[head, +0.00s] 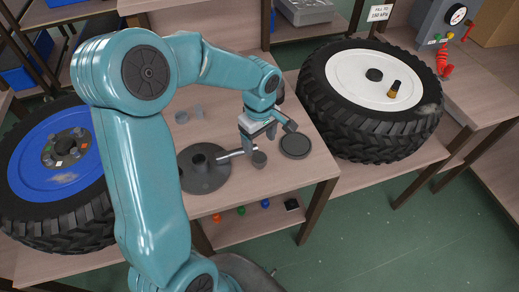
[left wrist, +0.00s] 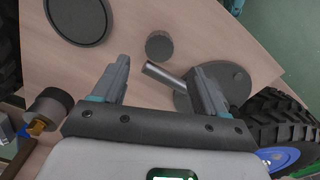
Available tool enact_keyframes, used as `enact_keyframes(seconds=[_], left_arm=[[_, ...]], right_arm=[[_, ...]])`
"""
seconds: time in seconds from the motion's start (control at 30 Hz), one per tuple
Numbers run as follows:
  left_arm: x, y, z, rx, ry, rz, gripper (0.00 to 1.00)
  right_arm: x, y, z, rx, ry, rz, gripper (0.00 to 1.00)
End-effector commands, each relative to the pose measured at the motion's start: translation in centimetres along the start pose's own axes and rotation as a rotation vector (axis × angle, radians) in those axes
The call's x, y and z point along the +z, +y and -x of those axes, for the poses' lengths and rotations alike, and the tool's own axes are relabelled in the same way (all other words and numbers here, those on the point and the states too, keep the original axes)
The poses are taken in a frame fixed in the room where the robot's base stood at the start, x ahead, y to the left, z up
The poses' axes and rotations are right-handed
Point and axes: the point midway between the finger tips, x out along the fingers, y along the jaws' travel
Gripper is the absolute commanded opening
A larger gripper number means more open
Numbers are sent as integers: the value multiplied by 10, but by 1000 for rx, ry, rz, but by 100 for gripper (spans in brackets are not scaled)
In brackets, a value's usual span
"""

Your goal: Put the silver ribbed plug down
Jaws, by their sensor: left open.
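A small grey round plug (head: 259,159), probably the silver ribbed one, stands on the wooden table; its ribs are too small to make out. It also shows in the left wrist view (left wrist: 159,46), ahead of the fingertips and between their lines. My left gripper (head: 268,138) is open and empty, just above the table beside the plug, apart from it. In the left wrist view the open fingers (left wrist: 160,68) have nothing between their tips. My right gripper is in neither view.
A dark round dish (head: 295,145) lies right of the plug. A dark disc with a hub (head: 205,173) and a silver bar (head: 236,153) lies left. Small grey pieces (head: 181,117) stand behind.

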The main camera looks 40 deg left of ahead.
Motion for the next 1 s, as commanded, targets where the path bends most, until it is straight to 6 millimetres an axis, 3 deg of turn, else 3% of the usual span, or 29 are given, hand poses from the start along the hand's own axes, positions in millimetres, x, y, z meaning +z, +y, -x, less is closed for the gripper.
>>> enact_keyframes(seconds=[0.1,0.3,1.0], left_arm=[[0,1,25,4,0,0,73],[0,0,46,1,0,-1,73],[0,0,48,-1,-1,0,73]], right_arm=[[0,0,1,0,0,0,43],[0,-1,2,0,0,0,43],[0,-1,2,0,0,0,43]])
